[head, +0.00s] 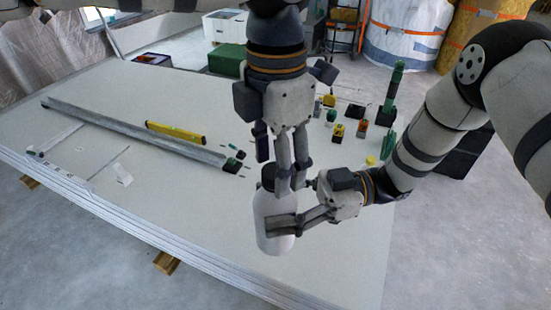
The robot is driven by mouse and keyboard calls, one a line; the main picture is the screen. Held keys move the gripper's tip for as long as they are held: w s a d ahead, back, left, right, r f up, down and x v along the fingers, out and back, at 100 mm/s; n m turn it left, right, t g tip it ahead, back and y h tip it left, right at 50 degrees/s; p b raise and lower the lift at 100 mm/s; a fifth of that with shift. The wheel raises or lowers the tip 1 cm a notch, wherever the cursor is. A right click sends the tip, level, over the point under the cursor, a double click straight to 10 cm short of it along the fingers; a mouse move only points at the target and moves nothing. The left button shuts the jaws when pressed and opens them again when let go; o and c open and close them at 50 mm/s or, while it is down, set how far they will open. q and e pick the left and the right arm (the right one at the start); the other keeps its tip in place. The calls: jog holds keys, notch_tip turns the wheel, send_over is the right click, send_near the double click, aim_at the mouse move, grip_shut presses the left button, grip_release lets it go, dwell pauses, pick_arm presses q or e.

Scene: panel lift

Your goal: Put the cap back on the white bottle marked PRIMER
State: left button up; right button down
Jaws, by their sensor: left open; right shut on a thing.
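The white bottle (272,222) stands upright over the near part of the large pale panel, and I cannot tell whether it touches it. No PRIMER marking is readable from here. A dark piece (267,174) shows at the bottle's top; I cannot tell whether it is the cap or how it sits. My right gripper (283,226) comes in from the right and is shut on the bottle's body. My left gripper (289,182) points down from above, open, with its fingers at the bottle's top, partly hiding it.
A long grey rail (135,132) and a yellow level (176,132) lie on the panel (200,230) to the left. Several small tools and a green upright item (394,85) stand at the right. A green box (226,60) is at the back.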

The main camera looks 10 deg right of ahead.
pick_arm(q)
notch_tip(320, 180, up, 4)
jog(key=shift+r, duration=0.2)
jog(key=shift+c, duration=0.4)
